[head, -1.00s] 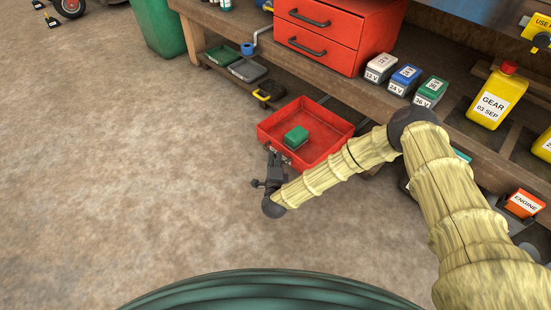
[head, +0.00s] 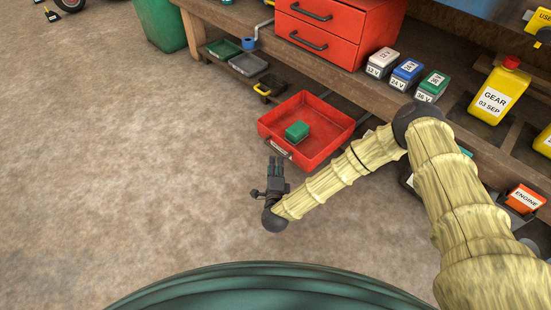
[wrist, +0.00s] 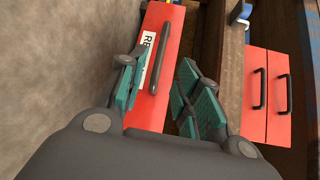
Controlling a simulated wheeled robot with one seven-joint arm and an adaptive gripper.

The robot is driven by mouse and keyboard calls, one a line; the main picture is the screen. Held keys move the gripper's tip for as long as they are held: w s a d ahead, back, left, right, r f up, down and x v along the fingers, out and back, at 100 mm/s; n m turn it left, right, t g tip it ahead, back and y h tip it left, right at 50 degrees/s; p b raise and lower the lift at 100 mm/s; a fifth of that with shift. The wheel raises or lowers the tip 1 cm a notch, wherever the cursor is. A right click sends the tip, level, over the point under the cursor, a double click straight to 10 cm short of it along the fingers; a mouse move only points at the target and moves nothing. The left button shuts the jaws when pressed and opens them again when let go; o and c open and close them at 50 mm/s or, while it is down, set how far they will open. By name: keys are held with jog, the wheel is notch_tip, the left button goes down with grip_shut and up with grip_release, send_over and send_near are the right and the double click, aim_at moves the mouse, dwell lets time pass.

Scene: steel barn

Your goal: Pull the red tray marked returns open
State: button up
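The red tray (head: 325,118) sticks out from the low shelf under the workbench, with a green block (head: 297,131) inside it. In the wrist view its red front (wrist: 168,25) shows a white label (wrist: 149,44) starting "RE"; the rest is hidden by a finger. A dark bar handle (wrist: 161,58) stands on that front. My gripper (head: 276,161) is just in front of the tray's front face, a little apart from the handle in the head view. In the wrist view my gripper (wrist: 163,62) has its fingers spread on either side of the handle, not touching it.
The wooden workbench (head: 235,33) bears a red drawer cabinet (head: 328,35), labelled batteries (head: 407,74) and a yellow GEAR can (head: 497,92).

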jog(key=shift+s+d+r, duration=0.15)
jog(key=shift+s+r, duration=0.05)
jog(key=shift+s, duration=1.05)
jog(key=shift+s+d+r, duration=0.1)
jog(key=shift+s+r, duration=0.05)
jog(key=shift+s, duration=1.05)
jog(key=s+d+f+n+g+y+p, duration=0.1)
jog(key=s+d+f+n+g, duration=0.1)
jog(key=s+d+n+g, duration=0.3)
jog(key=s+d+f+n+g+p, duration=0.1)
jog(key=s+d+f+n+g, duration=0.15)
jog(key=s, duration=0.45)
jog(key=s+d+f+n+g+y+p, duration=0.1)
jog(key=s+d+f+n+g, duration=0.15)
jog(key=s+n, duration=0.35)
jog(key=s+d+r+n+g+h+p, duration=0.1)
jog(key=s+d+r+n+g+h, duration=0.2)
jog(key=s+d, duration=0.6)
jog(key=s+d+r+n+g+p, duration=0.15)
jog(key=s+d+r+g, duration=0.25)
jog(key=s+d, duration=0.55)
notch_tip(320, 180, up, 38)
jog(key=w+p, duration=0.1)
jog(key=p, duration=3.6)
jog(key=shift+a+f+t, duration=0.15)
jog(key=shift+t, duration=0.15)
